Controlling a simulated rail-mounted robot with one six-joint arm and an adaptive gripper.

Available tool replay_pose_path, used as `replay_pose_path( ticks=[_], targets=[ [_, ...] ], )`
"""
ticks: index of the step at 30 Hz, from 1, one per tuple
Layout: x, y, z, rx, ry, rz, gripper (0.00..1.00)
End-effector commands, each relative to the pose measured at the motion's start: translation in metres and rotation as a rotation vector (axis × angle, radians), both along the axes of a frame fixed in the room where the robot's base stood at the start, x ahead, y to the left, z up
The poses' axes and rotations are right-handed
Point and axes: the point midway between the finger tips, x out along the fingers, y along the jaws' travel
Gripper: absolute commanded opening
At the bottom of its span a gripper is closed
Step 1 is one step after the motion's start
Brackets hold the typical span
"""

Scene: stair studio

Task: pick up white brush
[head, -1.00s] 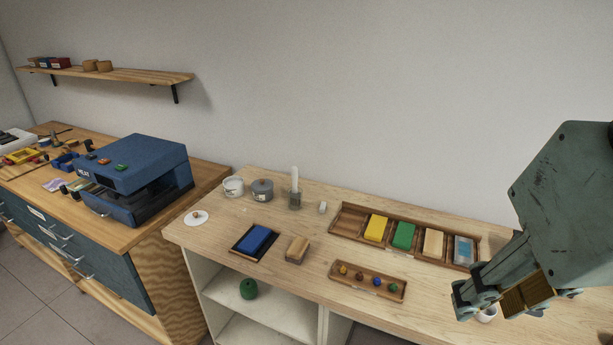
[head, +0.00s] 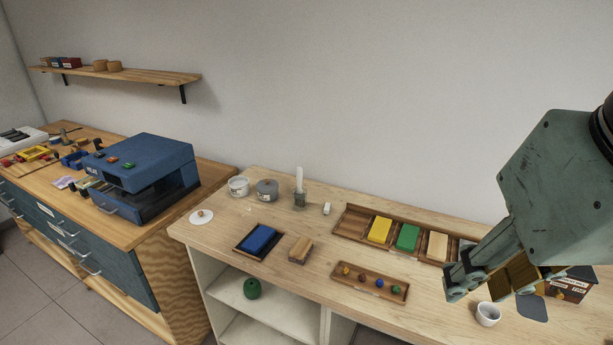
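My gripper (head: 462,285) is at the right, above the front part of the bench and well apart from the jar.
Two round tubs (head: 266,189) stand left of the jar, a small white block (head: 327,208) right of it. A tray of coloured blocks (head: 347,219), a peg tray (head: 369,295), a blue pad (head: 258,239) and a white cup (head: 488,313) occupy the bench.

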Motion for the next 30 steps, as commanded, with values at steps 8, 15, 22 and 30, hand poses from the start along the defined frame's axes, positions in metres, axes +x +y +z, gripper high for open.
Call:
replay_pose_path(
  ticks=[8, 15, 22, 30],
  targets=[
    [0.069, 0.028, -0.002, 0.055, -0.085, 0.018, 0.28],
    [0.139, 0.056, -0.002, 0.107, -0.175, 0.02, 0.28],
    [0.202, 0.082, -0.003, 0.152, -0.261, 0.011, 0.28],
    [0.273, 0.11, -0.009, 0.192, -0.358, -0.012, 0.28]
  ],
)
